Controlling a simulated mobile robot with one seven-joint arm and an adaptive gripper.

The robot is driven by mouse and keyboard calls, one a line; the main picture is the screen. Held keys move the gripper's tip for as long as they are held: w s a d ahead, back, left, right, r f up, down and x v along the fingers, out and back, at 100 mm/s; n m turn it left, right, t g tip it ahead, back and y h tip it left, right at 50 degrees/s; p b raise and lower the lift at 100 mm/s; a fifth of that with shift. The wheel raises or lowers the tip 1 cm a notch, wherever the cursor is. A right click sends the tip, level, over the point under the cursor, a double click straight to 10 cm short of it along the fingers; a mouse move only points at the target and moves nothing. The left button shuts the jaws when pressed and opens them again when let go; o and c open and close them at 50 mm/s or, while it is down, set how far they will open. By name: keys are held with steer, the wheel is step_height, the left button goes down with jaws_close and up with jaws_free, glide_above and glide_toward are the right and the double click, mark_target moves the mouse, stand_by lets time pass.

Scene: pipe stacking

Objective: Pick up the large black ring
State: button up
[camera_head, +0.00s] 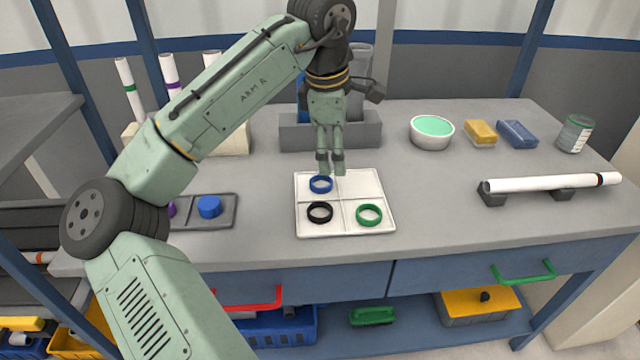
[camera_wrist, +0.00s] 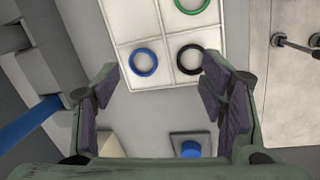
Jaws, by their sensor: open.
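The large black ring (camera_head: 320,212) lies flat in the front left compartment of the white divided tray (camera_head: 384,228). In the wrist view the black ring (camera_wrist: 191,59) shows ahead of the fingers, nearer the right finger. My gripper (camera_head: 330,172) points down above the back part of the tray, behind the black ring and close to the blue ring (camera_head: 320,184) in the back left compartment. In the wrist view the fingers of my gripper (camera_wrist: 158,82) are spread apart with nothing between them. A green ring (camera_head: 369,215) lies in the front right compartment.
A grey holder with a blue cap (camera_head: 209,207) stands left of the tray. A grey bin (camera_head: 295,136) is behind it. A white pipe (camera_head: 550,183) rests on supports at the right. A bowl (camera_head: 431,133) and sponges are at the back.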

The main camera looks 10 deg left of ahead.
steer(key=s+a+f+n+g+y, duration=0.1)
steer(key=s+a+f+n+g, duration=0.1)
steer(key=s, duration=0.1)
glide_above(320, 215)
step_height(320, 215, down, 4)
steer(key=shift+f+p, duration=0.1)
steer(key=shift+p, duration=0.2)
steer(key=shift+f+p, duration=0.75)
steer(key=shift+f, duration=2.25)
steer(key=shift+c, duration=0.5)
steer(key=c, duration=0.8)
